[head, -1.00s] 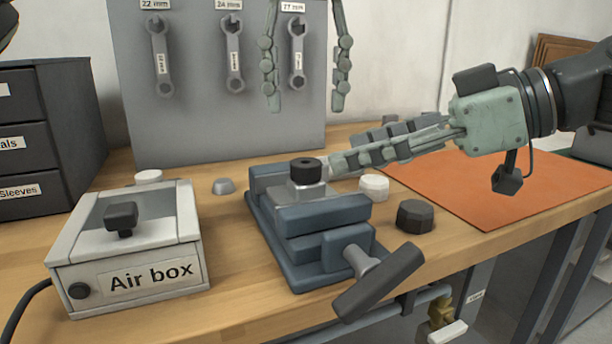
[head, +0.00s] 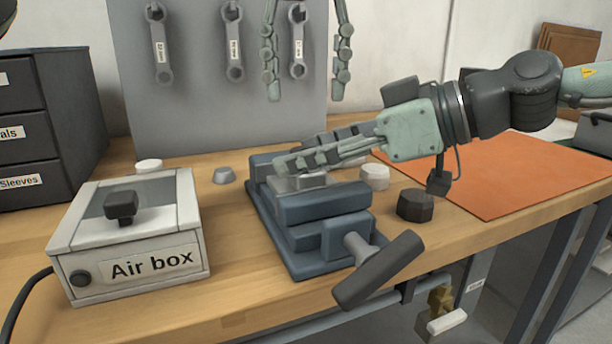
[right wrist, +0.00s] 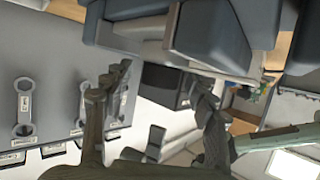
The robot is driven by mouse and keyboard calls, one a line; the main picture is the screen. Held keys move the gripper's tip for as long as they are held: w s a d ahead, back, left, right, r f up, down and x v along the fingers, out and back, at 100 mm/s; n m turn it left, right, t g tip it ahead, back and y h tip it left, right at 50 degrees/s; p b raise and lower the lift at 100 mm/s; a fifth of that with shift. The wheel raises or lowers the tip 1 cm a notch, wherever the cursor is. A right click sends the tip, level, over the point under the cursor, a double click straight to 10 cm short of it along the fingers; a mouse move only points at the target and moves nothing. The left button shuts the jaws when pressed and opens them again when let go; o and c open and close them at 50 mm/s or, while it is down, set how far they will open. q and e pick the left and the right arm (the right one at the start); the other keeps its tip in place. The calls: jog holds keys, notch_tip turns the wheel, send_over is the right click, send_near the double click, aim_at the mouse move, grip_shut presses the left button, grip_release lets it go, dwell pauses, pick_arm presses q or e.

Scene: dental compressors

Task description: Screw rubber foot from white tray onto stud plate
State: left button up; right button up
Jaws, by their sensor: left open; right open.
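A blue vise (head: 325,208) on the bench clamps a light metal plate (head: 311,181), which appears to be the stud plate. In the head view my right gripper (head: 283,168) lies across the top of the plate and hides the foot. My left gripper (head: 305,88) is open and empty, hanging high in front of the grey tool board. I cannot make out a white tray.
An air box (head: 150,263) stands at the left. A dark octagonal piece (head: 415,205), a white round piece (head: 375,177) and a grey cone (head: 224,175) lie around the vise. The vise handle (head: 378,270) sticks out past the front edge. An orange mat (head: 510,180) is clear.

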jog(key=shift+w+a+f, duration=0.1)
jog(key=shift+a, duration=0.15)
grip_shut()
dwell(0.3)
